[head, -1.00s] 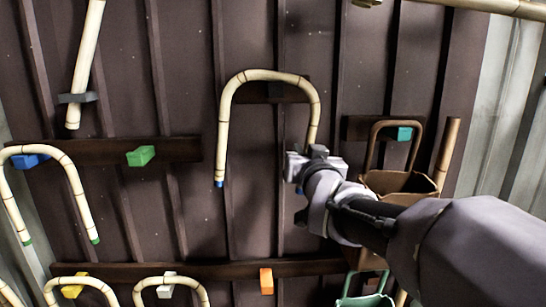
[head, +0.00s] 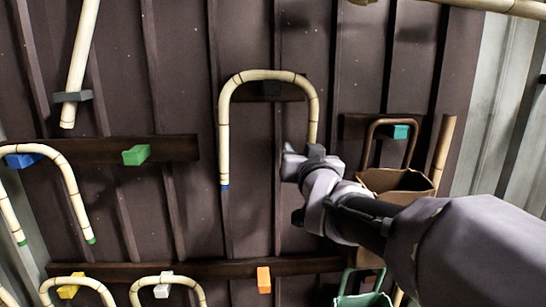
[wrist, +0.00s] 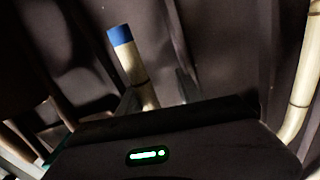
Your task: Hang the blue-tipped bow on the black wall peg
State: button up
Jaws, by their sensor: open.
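The blue-tipped bow (head: 224,140) is a pale cane arch, upright, with both legs pointing down. Its crown sits at the black wall peg (head: 271,88), which shows just under the curve; it appears to rest on it, but contact is hard to tell. The left leg ends in a blue tip. My gripper (head: 306,152) is open at the lower right leg and hides that leg's end in the head view. In the wrist view that leg (wrist: 133,68) and its blue tip stand beyond the gripper body; a gap to the fingers is not clear.
A green peg (head: 136,155) and a blue peg (head: 24,160) holding a green-tipped bow (head: 70,185) are at left. Yellow, white and orange (head: 264,280) pegs line the lower rail. A brown box (head: 395,181) and teal peg (head: 401,131) are close right of my gripper.

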jog(key=s, duration=1.7)
jog(key=shift+b, duration=0.3)
